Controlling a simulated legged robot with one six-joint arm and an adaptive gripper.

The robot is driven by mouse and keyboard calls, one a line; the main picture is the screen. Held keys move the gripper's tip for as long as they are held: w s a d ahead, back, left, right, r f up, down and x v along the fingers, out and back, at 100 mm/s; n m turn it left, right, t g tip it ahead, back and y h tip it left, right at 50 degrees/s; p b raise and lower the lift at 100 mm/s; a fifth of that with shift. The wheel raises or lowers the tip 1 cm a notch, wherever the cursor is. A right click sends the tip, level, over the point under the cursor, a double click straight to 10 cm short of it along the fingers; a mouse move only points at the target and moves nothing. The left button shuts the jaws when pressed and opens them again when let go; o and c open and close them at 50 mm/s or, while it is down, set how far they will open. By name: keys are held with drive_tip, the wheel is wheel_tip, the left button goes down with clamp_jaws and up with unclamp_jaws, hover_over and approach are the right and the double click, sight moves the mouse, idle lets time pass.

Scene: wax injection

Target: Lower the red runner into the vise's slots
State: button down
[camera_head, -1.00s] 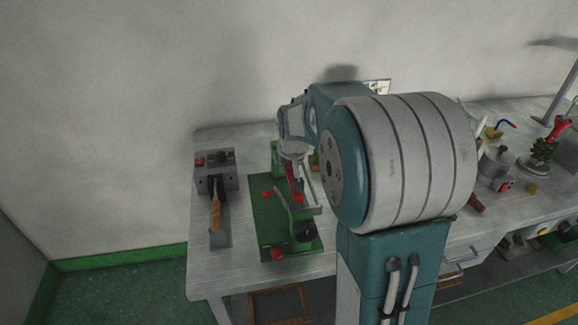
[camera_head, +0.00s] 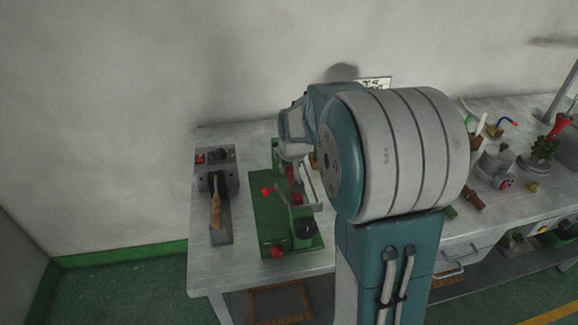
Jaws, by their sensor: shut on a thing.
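The vise is the green-based fixture (camera_head: 268,232) on the left part of the bench, with red knobs, a grey bar and a black knob. My gripper (camera_head: 291,163) is over the back part of this fixture, pointing down and largely hidden by my own arm. It is shut on the red runner (camera_head: 290,174), a small red piece showing just under the fingers. The runner is above or at the grey bar of the fixture; I cannot tell whether it touches the slots, which are too small to see.
A grey control box (camera_head: 215,160) with a wooden-handled tool (camera_head: 215,206) stands left of the vise. My arm hides the middle of the bench.

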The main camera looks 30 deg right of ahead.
drive_tip(key=shift+f, duration=0.65)
drive_tip(key=shift+c, duration=2.2)
unclamp_jaws()
drive_tip(key=v, duration=1.1)
drive_tip(key=shift+s+a+r, duration=0.1)
drive_tip(key=shift+s+r, duration=0.05)
drive_tip(key=shift+r, duration=0.25)
